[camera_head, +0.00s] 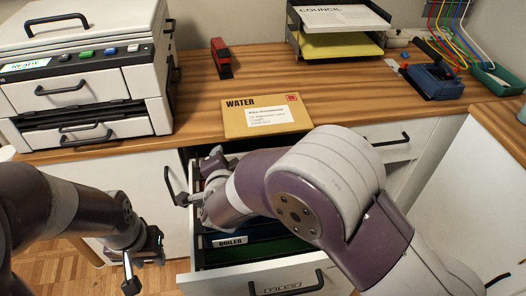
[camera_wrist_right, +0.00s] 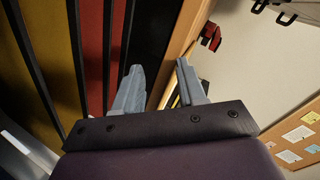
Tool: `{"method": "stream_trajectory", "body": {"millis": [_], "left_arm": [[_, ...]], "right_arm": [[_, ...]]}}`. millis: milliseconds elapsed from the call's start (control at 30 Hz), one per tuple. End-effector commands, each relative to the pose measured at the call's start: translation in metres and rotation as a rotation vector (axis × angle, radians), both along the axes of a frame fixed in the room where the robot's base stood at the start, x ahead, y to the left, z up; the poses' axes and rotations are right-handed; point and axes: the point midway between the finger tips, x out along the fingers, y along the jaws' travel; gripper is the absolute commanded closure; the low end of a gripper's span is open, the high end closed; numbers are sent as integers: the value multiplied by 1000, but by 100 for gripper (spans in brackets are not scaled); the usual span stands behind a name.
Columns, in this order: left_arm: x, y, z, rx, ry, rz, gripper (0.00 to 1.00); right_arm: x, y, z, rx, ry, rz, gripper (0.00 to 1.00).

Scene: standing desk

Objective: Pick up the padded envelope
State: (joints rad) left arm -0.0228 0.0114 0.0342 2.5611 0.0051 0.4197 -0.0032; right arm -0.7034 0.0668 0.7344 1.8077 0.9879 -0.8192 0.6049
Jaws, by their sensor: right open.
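The padded envelope (camera_head: 262,117) is tan, printed WATER, with a white label and a red stamp. It lies flat at the desk's front edge, above the open drawer. My right gripper (camera_head: 184,188) is left of and below the envelope, over the drawer's left side, and my right arm crosses in front of the drawer. In the right wrist view, the right gripper (camera_wrist_right: 160,88) has its fingers apart with nothing between them. My left gripper (camera_head: 140,262) hangs low at the left, away from the envelope; its jaws are unclear.
The open file drawer (camera_head: 250,284) holds several coloured folders, one labelled BOILER. A printer (camera_head: 85,80) stands at the left, a red stapler (camera_head: 221,58) behind the envelope, and a paper tray (camera_head: 340,42) at the back. A blue device (camera_head: 433,80) sits at the right.

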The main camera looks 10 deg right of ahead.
Motion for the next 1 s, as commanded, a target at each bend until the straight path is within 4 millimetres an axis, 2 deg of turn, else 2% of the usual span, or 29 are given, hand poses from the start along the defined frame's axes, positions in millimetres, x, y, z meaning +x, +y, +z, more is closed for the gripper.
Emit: {"method": "stream_trajectory", "body": {"millis": [33,100,200,267,333,500,633,833,1000], "left_arm": [[1,0,-5,0,-3,0,63],[1,0,4,0,-4,0,63],[1,0,4,0,-4,0,63],[1,0,3,0,-4,0,63],[1,0,-1,0,-4,0,63],[1,0,-18,0,-3,0,63],[1,0,-25,0,-3,0,63],[1,0,-28,0,-3,0,63],[1,0,-37,0,-3,0,63]], "right_arm": [[8,-14,10,86,-105,-144,60],[13,-45,44,201,-261,-352,60],[7,-73,72,308,-429,-530,60],[3,-82,78,338,-487,-572,60],[2,-84,71,364,-512,-582,60],[2,-84,25,367,-509,-581,60],[3,-84,-1,367,-510,-579,60],[23,-97,1,369,-512,-584,60],[54,-114,1,369,-512,-583,60]]}}
